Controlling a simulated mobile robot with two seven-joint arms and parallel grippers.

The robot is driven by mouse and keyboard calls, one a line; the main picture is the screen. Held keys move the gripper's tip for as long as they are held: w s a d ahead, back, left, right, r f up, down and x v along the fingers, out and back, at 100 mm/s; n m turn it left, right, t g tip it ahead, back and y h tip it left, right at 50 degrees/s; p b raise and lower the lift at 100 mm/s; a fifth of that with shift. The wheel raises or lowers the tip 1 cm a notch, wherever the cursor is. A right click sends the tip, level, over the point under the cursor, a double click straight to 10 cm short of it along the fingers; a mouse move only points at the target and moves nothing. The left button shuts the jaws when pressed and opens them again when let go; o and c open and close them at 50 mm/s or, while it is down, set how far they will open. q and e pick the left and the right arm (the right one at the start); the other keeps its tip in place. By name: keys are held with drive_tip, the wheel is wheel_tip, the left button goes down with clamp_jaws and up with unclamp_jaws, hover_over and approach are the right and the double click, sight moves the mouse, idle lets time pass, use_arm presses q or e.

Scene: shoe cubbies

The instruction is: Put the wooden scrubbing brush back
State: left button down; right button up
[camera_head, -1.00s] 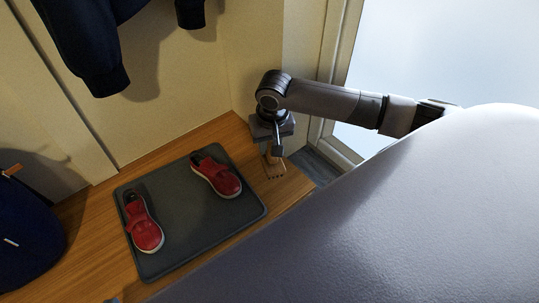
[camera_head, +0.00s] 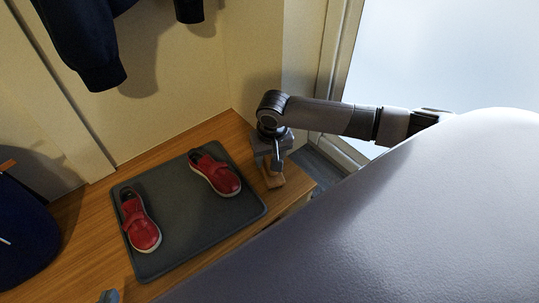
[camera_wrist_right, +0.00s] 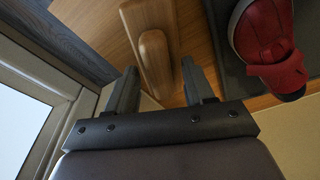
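The wooden scrubbing brush (camera_head: 274,180) lies on the wooden bench top, right of the dark mat, near the bench's right end. In the right wrist view the brush (camera_wrist_right: 154,62) shows as a wooden block with a raised rounded grip. My right gripper (camera_head: 276,162) is over the brush, pointing down. In the wrist view my right gripper (camera_wrist_right: 160,88) is open, its fingers apart on either side of the near end of the grip, not visibly closed on it. A small grey tip of my left gripper (camera_head: 110,296) shows at the bottom edge; the rest is hidden.
A dark mat (camera_head: 180,235) holds two red shoes, one left (camera_head: 141,222) and one right (camera_head: 215,175). A dark blue bag (camera_head: 22,230) stands at the left. A dark jacket (camera_head: 85,45) hangs above. A window frame (camera_head: 340,70) rises behind my right arm.

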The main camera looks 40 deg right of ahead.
sight(269, 157)
use_arm(q)
drive_tip(key=shift+f, duration=0.25)
